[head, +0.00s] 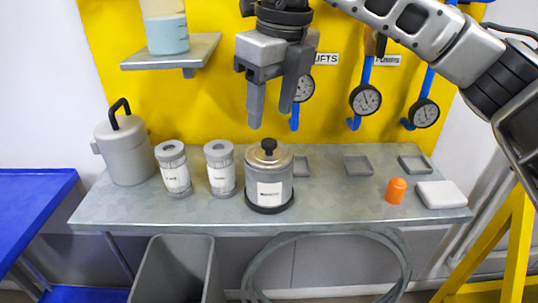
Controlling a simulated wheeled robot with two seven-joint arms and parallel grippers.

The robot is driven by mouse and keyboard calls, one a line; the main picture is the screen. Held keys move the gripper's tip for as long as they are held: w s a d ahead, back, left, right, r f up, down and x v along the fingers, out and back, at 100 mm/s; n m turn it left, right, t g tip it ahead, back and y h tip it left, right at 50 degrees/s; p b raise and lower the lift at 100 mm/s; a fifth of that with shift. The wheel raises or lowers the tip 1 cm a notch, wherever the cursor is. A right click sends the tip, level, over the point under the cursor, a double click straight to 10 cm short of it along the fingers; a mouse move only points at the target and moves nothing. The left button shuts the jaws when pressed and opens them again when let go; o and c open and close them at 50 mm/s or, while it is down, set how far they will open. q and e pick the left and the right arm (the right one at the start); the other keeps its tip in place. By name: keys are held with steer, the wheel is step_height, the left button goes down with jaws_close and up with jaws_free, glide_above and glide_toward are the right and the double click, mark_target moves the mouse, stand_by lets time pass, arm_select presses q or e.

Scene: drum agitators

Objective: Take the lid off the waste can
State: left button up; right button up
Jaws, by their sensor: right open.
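The likely waste can is a grey metal can (269,190) with a white label, standing upright on the metal bench; its label is too small to read. A lid (269,154) with a black knob sits on its top. My right gripper (270,117) is open and empty, pointing down above the lid, clearly apart from it. Its arm comes in from the upper right. My left gripper is not in view.
Two labelled canisters (221,170) and a grey container with a black handle (124,150) stand left of the can. Small trays (358,166), an orange piece (396,190) and a white block (441,194) lie right. A shelf (171,52) with a beaker and hanging gauges (365,99) are behind.

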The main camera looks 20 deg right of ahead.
mark_target(269, 141)
steer(key=shift+w+d+f, duration=0.1)
steer(key=shift+w+f, duration=0.1)
steer(key=shift+f, duration=0.8)
steer(key=shift+w+a+f, duration=0.1)
steer(key=shift+w+f, duration=0.1)
steer(key=shift+f, duration=0.8)
steer(key=shift+w+d+f, duration=0.1)
steer(key=shift+w+f, duration=0.1)
steer(key=shift+f, duration=0.8)
steer(key=c, duration=1.1)
